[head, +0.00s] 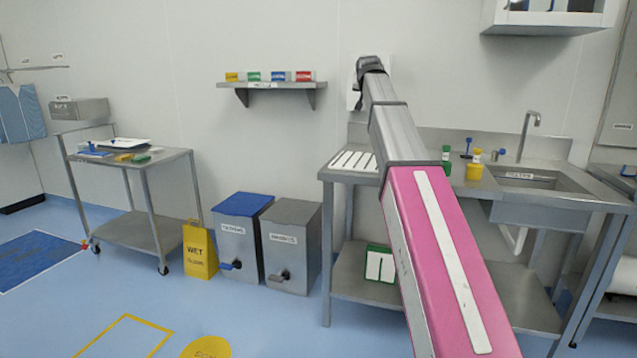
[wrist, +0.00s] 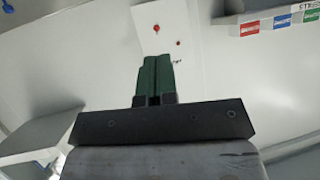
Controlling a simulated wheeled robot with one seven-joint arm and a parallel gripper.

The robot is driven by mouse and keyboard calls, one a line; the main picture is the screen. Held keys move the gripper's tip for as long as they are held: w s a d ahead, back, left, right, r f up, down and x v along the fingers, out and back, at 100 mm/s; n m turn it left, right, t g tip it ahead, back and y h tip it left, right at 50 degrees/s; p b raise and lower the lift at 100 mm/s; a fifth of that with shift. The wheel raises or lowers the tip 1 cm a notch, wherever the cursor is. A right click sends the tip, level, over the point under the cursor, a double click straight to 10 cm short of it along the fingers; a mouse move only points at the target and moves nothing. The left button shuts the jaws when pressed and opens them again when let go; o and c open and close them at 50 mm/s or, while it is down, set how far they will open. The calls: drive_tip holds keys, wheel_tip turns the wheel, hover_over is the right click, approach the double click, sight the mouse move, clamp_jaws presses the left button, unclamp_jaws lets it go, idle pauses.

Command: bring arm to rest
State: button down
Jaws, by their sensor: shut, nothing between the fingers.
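My arm, pink with a white stripe and a grey outer part, reaches up and away over the steel sink table in the head view. My gripper (head: 370,64) is at its far end, high in front of the wall and right of the small shelf. In the wrist view my gripper (wrist: 155,63) shows two green fingers side by side, closed together with nothing between them. Its fingers point toward a white wall panel (wrist: 180,28) with a small red dot. In the head view this panel (head: 353,96) is partly hidden behind my gripper.
The steel sink table (head: 345,182) stands below my arm, with small bottles and a yellow pot (head: 475,171). A wall shelf (head: 270,86) with coloured boxes is left of my gripper.

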drive_tip(key=s+f+g, duration=0.2)
drive_tip(key=s+f, duration=0.2)
drive_tip(key=f, duration=0.9)
drive_tip(key=s+d+f+n+g, duration=0.15)
drive_tip(key=s+f, duration=0.35)
drive_tip(key=f, duration=0.8)
drive_tip(key=s+f+m+g, duration=0.1)
drive_tip(key=s+f+g, duration=0.25)
drive_tip(key=f, duration=0.95)
drive_tip(key=s+f+n+g+y, duration=0.1)
drive_tip(key=s+f+g, duration=0.4)
drive_tip(key=s+f, duration=2.2)
drive_tip(key=shift+s+f+g, duration=0.15)
drive_tip(key=shift+s+g, duration=0.25)
drive_tip(key=shift+s, duration=0.55)
drive_tip(key=shift+n, duration=0.25)
